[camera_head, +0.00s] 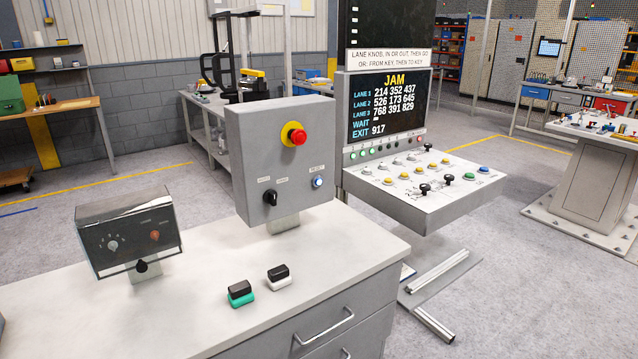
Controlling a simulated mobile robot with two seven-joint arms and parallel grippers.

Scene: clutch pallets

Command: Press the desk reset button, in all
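The desk reset button (318,182) is a small round button with a bluish-white face and a pale ring. It sits under a small label that seems to read RESET, at the lower right of the grey control box (250,150) on the desk (190,320). A red mushroom button (294,134) on a yellow collar is above it on the same box, and a black selector knob (270,197) is to its left. Nothing covers the reset button. Neither of my grippers is in view.
A console (420,210) with buttons and knobs stands right of the box; its screen (390,105) reads JAM. A covered dial box (128,235) stands on the desk's left. A green-based block (240,298) and a white-based block (280,284) lie in front.

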